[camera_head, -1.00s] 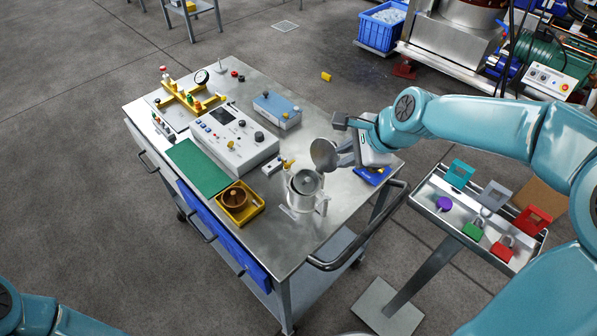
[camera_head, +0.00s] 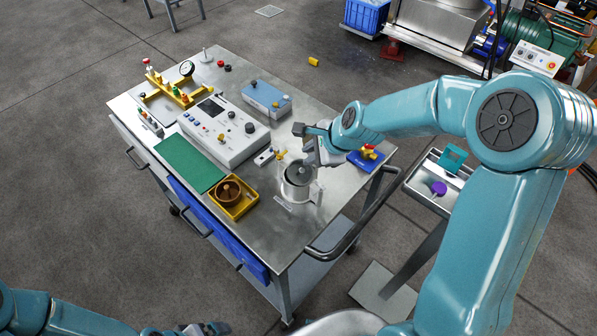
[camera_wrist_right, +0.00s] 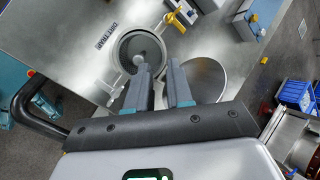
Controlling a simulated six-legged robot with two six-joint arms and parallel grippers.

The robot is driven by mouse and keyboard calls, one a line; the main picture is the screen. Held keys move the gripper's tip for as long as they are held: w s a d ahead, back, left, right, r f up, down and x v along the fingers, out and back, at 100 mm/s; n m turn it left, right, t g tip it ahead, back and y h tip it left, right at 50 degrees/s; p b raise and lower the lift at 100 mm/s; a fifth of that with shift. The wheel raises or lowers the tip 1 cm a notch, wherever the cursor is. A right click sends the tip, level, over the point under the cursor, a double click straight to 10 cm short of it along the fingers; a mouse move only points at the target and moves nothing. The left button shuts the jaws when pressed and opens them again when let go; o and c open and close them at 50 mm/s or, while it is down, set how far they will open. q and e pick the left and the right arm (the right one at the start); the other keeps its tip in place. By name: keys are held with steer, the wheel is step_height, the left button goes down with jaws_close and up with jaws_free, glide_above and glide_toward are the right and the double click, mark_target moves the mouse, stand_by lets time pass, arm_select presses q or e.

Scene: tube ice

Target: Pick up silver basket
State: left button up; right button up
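A silver cylindrical vessel (camera_head: 297,190) stands open-topped near the front right of the metal cart. A grey round piece with a knob (camera_wrist_right: 139,57) sits inside it; this looks like the silver basket, though its body is mostly hidden. My right gripper (camera_head: 313,158) is just behind and above the vessel. In the right wrist view its two fingers (camera_wrist_right: 162,82) are apart with nothing between them, the left one over the vessel's rim. A flat round silver disc (camera_wrist_right: 207,78) lies beside the vessel, under the right finger. My left gripper (camera_head: 207,328) shows partly at the bottom edge; its fingers are unclear.
A yellow tray (camera_head: 246,209) with a brown bowl, a green mat (camera_head: 190,162) and a grey control box (camera_head: 225,130) are left of the vessel. A blue base with a yellow valve (camera_head: 368,156) is at its right. The cart handle (camera_head: 345,240) curves in front.

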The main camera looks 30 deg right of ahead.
mark_target(298, 160)
steer(key=x, duration=0.5)
steer(key=shift+w, duration=0.15)
steer(key=shift+s+r, duration=0.15)
steer(key=shift+s, duration=0.15)
steer(key=shift+c, duration=0.7)
jaws_close()
steer(key=shift+w, duration=0.1)
